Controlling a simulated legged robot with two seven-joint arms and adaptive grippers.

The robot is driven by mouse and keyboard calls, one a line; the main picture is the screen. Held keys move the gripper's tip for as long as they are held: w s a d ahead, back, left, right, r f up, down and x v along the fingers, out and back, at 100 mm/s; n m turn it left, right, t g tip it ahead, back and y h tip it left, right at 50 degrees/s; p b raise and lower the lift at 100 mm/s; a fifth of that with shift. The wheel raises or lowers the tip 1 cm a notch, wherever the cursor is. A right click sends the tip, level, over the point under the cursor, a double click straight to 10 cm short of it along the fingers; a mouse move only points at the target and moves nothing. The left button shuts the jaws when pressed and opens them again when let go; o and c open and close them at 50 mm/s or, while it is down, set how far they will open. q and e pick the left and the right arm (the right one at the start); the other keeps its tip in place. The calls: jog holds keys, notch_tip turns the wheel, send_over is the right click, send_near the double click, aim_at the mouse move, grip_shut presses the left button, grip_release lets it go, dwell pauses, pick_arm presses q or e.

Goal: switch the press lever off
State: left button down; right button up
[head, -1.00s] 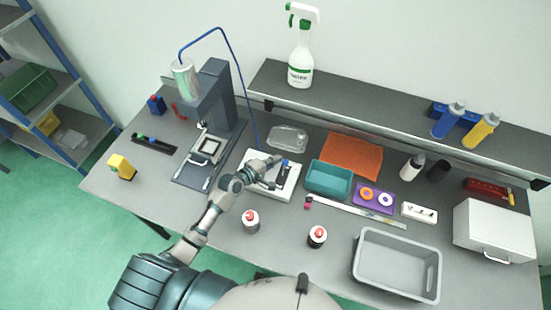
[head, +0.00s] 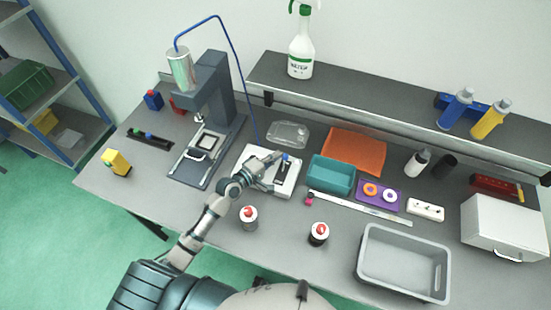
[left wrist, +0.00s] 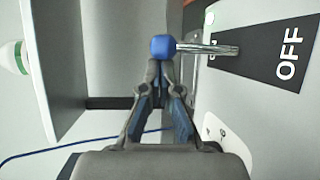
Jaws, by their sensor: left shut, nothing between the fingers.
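The press lever is a metal rod with a blue knob (left wrist: 163,47) on a black plate (left wrist: 275,50) marked OFF; a second label is partly hidden by the rod. In the head view, the black plate sits on a white box (head: 290,190), with the blue knob (head: 286,157) at its far end. My left gripper (left wrist: 159,66) is shut and empty, its fingertips close against the knob; whether they touch, I cannot tell. In the head view, my left gripper (head: 276,157) is beside the knob, on its left. My right gripper is not in view.
The grey press (head: 222,90) stands left of the box, with a blue hose looping above. A teal bin (head: 331,174) is close on the right and a clear tray (head: 288,134) behind. Two red-topped containers (head: 249,217) (head: 319,234) stand in front. The shelf edge runs along the back.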

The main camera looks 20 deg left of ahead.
pick_arm(q)
jog(key=shift+s+d+f+m+t+h+b, duration=0.15)
jog(key=shift+s+m+t+h+b, duration=0.45)
jog(key=shift+b, duration=1.35)
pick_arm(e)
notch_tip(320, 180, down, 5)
pick_arm(q)
jog(key=shift+s+t+b, duration=0.4)
jog(key=shift+s+b, duration=0.05)
jog(key=shift+b, duration=0.6)
jog(key=shift+s, duration=0.75)
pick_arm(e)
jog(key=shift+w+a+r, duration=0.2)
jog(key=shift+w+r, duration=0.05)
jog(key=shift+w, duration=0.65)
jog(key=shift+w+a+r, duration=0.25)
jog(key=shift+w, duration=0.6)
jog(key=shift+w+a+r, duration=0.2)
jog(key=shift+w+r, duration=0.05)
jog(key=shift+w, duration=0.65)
pick_arm(q)
notch_tip(320, 180, up, 10)
